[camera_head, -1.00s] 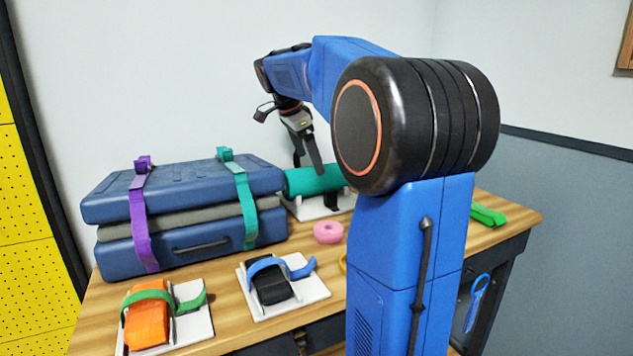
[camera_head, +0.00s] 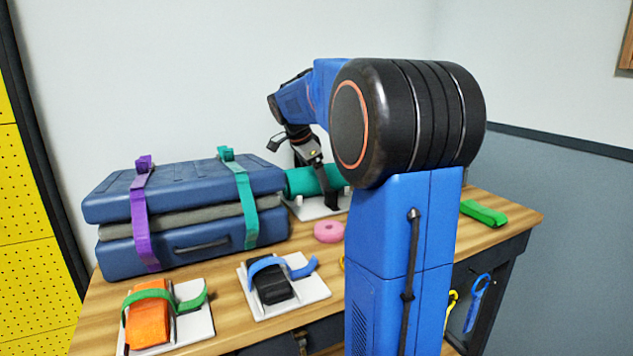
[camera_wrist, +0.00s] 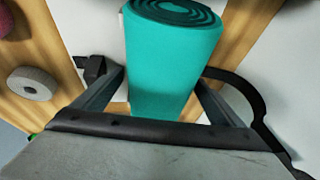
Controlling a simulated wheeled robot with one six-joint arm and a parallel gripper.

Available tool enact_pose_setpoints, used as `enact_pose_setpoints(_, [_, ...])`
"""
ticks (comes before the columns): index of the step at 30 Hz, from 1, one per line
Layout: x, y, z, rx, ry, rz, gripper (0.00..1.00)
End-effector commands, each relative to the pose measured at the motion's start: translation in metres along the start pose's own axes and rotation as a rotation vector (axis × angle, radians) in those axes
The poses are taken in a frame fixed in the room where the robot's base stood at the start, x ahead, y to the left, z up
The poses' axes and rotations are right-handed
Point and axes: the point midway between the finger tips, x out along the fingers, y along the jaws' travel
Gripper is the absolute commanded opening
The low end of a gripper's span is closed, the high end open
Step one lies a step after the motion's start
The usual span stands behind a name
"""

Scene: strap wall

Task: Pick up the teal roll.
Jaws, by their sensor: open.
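The teal roll (camera_head: 307,181) lies on a white board (camera_head: 315,210) at the back of the bench, right of the strapped cases. My gripper (camera_head: 326,192) is at the roll, pointing down, and hides part of it in the head view. In the wrist view the teal roll (camera_wrist: 172,65) runs between the two fingers of my open gripper (camera_wrist: 160,88), its spiral end at the top. One finger is on each side; I cannot tell whether they touch it. A black strap (camera_wrist: 248,88) lies loose at the right, and a black buckle (camera_wrist: 97,70) is at the left.
Strapped blue cases (camera_head: 190,205) stand close on the left. A pink ring (camera_head: 328,232) lies in front; a grey ring (camera_wrist: 33,84) shows in the wrist view. Boards with an orange block (camera_head: 148,325) and a black block (camera_head: 270,285) are nearer. A green strap (camera_head: 484,212) lies right.

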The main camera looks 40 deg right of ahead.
Motion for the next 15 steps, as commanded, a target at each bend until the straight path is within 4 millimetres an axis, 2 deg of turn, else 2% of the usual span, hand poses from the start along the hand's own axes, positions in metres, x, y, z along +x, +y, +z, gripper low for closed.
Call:
enact_pose_setpoints(3, [-0.0002, 0.0001, 0.0, 0.0, 0.0, 0.0, 0.89])
enact_pose_setpoints(9, [-0.0003, 0.0001, 0.0, 0.0, 0.0, 0.0, 0.44])
enact_pose_setpoints(15, [-0.0006, 0.0001, -0.0002, 0.0, 0.0, 0.0, 0.44])
